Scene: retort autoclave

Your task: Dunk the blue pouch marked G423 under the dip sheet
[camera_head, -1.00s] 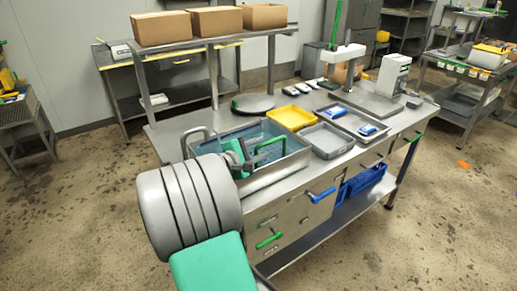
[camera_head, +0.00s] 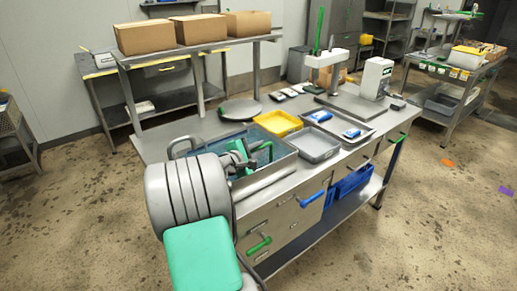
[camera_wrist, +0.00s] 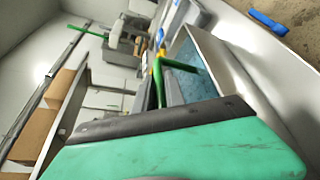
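A steel basin (camera_head: 283,168) with bluish liquid stands at the left front of the bench. A green handle (camera_head: 262,149) rises over it and also shows in the wrist view (camera_wrist: 177,64); I take it to belong to the dip sheet, which I cannot make out. Two blue pouches, one farther back (camera_head: 321,116) and one nearer (camera_head: 352,133), lie on a grey tray (camera_head: 345,118) right of the basin. Their markings are unreadable.
A yellow tray (camera_head: 278,123) and an empty grey tray (camera_head: 315,146) stand beside the basin. A white post device (camera_head: 328,58) and a boxy machine (camera_head: 377,78) stand farther back. Cardboard boxes (camera_head: 198,29) sit on the shelf.

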